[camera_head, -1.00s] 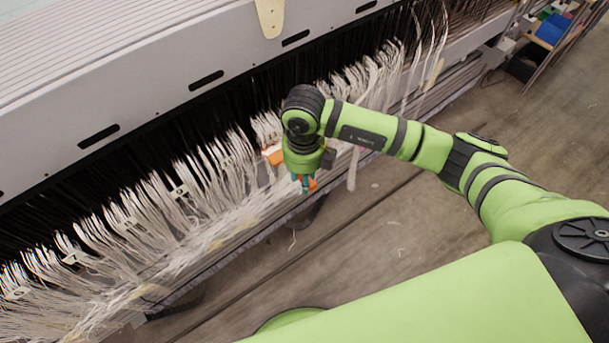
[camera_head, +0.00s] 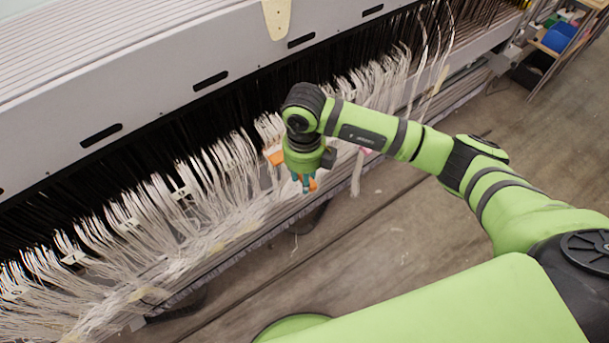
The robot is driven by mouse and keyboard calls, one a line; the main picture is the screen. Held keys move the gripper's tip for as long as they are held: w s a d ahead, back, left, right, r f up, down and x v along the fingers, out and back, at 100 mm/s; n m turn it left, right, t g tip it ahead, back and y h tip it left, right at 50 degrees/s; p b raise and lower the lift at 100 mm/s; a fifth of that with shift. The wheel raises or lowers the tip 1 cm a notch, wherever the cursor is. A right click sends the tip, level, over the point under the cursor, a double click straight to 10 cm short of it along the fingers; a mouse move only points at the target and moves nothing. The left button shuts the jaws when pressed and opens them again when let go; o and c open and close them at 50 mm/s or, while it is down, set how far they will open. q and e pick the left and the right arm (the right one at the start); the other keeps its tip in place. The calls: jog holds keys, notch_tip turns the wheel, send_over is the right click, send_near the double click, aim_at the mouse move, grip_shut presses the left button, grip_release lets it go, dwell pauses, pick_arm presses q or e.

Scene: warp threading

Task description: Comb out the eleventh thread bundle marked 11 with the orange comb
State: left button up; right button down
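My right arm comes in from the right, and its gripper (camera_head: 305,184) hangs over the front edge of the thread rows. Orange parts, which look like the orange comb (camera_head: 274,156), show on the left of the wrist and below it by the fingertips. The gripper appears shut on the comb; the wrist hides much of it. White thread bundles (camera_head: 215,175) hang in a long row along the loom, with small white number tags (camera_head: 181,191) on some. The number 11 is not readable, and the bundle behind the wrist is partly hidden. My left gripper is not in view.
The grey loom beam (camera_head: 150,95) with dark slots runs diagonally behind the threads. Long loose strands (camera_head: 425,60) hang at the upper right. The wooden floor (camera_head: 400,240) in front is clear. A shelf with bins (camera_head: 556,38) stands at the far upper right.

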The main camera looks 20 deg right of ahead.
dwell(0.9)
jog(key=shift+b, duration=0.3)
notch_tip(320, 180, down, 25)
jog(key=w+b, duration=0.1)
jog(key=b, duration=2.2)
jog(key=shift+a, duration=0.25)
jog(key=shift+r, duration=0.1)
